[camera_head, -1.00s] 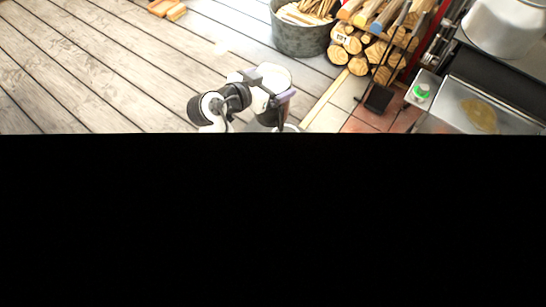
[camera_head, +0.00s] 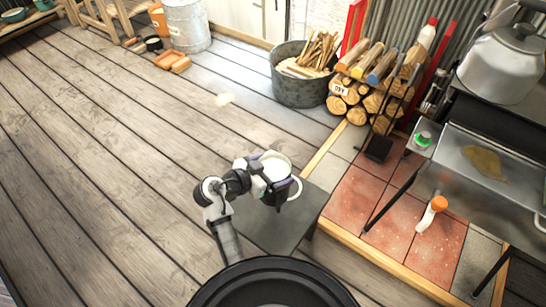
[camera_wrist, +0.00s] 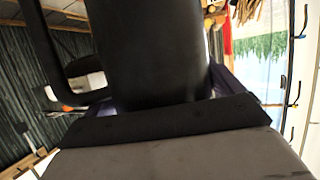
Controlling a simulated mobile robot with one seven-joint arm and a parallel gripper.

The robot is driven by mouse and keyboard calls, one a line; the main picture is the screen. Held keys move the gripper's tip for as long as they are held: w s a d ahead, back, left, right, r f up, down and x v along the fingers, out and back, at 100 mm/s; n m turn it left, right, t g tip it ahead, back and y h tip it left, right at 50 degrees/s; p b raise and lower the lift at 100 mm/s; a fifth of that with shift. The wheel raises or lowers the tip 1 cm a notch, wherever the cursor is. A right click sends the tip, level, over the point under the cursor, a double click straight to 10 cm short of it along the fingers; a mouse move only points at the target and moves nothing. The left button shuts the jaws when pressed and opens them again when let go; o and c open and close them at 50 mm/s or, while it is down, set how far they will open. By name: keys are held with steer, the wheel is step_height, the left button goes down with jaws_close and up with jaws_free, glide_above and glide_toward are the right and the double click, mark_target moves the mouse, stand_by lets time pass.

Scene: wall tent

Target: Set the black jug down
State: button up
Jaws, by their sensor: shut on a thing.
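The black jug (camera_head: 279,194) is in my gripper (camera_head: 264,184); its pale top faces up and a light loop shows at its right side. In the wrist view the jug's dark wall (camera_wrist: 150,50) fills the upper middle, with its black handle on the left. My gripper is shut on the jug, its fingers partly hidden. Below the jug is a dark grey flat top (camera_head: 262,228). I cannot tell whether the jug touches it.
A metal tub of sticks (camera_head: 302,88) and stacked firewood (camera_head: 360,98) stand at the back. To the right are a stove (camera_head: 485,165) with a large kettle (camera_head: 503,62) and a white bottle with an orange cap (camera_head: 431,214) on red tiles. The plank floor on the left is mostly clear.

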steer(key=shift+f, duration=3.15)
steer(key=o, duration=1.7)
steer(key=shift+f, duration=0.15)
steer(key=shift+r, duration=0.25)
steer(key=b+v, duration=0.1)
steer(key=v, duration=1.1)
steer(key=shift+f, duration=0.15)
steer(key=shift+a, duration=0.1)
